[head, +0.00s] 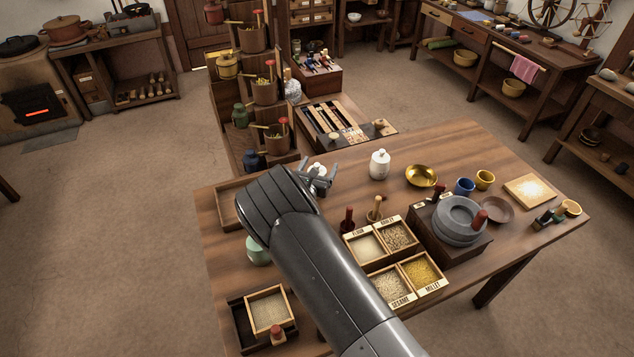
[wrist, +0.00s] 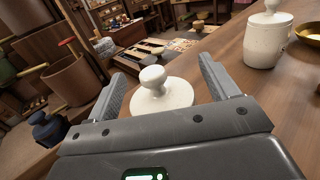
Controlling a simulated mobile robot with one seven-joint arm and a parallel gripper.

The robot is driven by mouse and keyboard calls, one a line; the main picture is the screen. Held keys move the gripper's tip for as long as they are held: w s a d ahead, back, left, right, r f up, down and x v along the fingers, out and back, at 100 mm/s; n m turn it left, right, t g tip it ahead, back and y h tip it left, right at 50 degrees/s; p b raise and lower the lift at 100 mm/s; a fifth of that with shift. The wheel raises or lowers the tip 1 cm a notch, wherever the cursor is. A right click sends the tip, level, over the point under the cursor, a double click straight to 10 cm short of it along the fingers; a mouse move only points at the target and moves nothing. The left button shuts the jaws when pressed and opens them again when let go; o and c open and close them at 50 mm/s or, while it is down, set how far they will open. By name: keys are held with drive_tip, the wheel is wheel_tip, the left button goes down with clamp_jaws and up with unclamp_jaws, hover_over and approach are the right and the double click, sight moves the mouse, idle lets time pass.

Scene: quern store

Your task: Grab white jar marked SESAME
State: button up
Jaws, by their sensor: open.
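A white lidded jar (head: 318,168) stands near the table's far edge, partly hidden by my gripper (head: 320,177). In the wrist view its round lid and knob (wrist: 152,80) sit between the two fingers of my open gripper (wrist: 162,70). I cannot tell whether the fingers touch it. A second white lidded jar (head: 379,164) stands upright to the right, clear of my gripper, and also shows in the wrist view (wrist: 266,40). Marks on it are too small to read, and no marking shows on the jar between the fingers.
A grain box with a SESAME label (head: 403,301) lies on the wooden table (head: 480,165) under my arm. A brass bowl (head: 421,175) and a stone quern (head: 458,219) stand to the right. A tiered rack (head: 243,140) with wooden buckets rises behind the table's left end.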

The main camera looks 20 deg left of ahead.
drive_tip(key=shift+c, duration=0.3)
drive_tip(key=c, duration=1.6)
drive_tip(key=shift+r, duration=0.15)
